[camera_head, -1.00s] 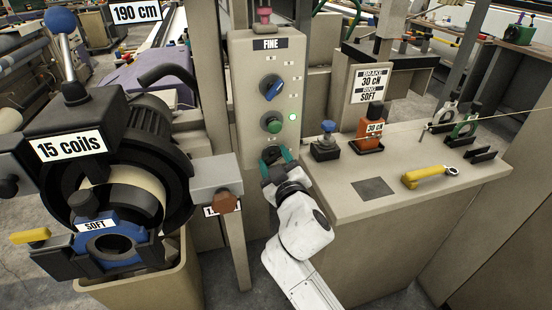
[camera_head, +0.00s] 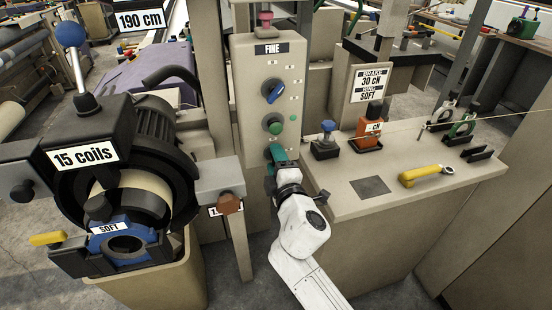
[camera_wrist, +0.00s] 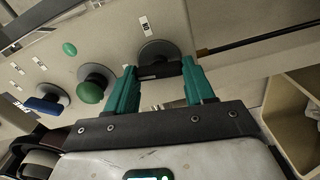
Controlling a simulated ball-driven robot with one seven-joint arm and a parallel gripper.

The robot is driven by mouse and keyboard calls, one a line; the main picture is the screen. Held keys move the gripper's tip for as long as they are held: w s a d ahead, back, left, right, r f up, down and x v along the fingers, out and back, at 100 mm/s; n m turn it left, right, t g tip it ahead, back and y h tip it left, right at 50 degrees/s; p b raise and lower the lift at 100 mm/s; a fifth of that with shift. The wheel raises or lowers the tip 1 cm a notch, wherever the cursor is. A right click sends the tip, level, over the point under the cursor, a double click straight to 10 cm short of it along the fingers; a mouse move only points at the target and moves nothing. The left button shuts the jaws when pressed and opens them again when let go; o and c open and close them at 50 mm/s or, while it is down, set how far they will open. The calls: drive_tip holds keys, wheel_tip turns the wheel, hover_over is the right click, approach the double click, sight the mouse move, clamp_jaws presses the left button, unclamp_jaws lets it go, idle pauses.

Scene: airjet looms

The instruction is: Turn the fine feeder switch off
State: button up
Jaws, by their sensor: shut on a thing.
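The fine feeder panel (camera_head: 252,95) is a beige box with the label FINE (camera_head: 272,48) at its top. Its lowest control is a black rotary switch on a round grey plate, seen in the wrist view (camera_wrist: 160,70). My gripper (camera_head: 279,155) is at this switch, and its green fingers (camera_wrist: 160,78) stand on both sides of the black handle, shut on it. In the head view the fingers hide most of the switch. A small green lamp (camera_head: 293,118) on the panel looks dim; it also shows in the wrist view (camera_wrist: 69,48).
Above the switch are a green button (camera_head: 275,126) and a blue-handled knob (camera_head: 273,91). A beige counter (camera_head: 335,178) stands close to the right, with a blue-topped device (camera_head: 326,146) and a yellow-handled tool (camera_head: 422,174). A grey bracket (camera_head: 215,178) is to the left.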

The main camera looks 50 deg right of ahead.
drive_tip(key=shift+f+n, duration=0.1)
drive_tip(key=shift+n, duration=0.7)
drive_tip(key=o, duration=1)
drive_tip(key=shift+o, duration=0.2)
drive_tip(key=b+v, duration=0.1)
drive_tip(key=v, duration=0.9)
drive_tip(key=shift+s+a+b, duration=0.3)
drive_tip(key=shift+b, duration=0.05)
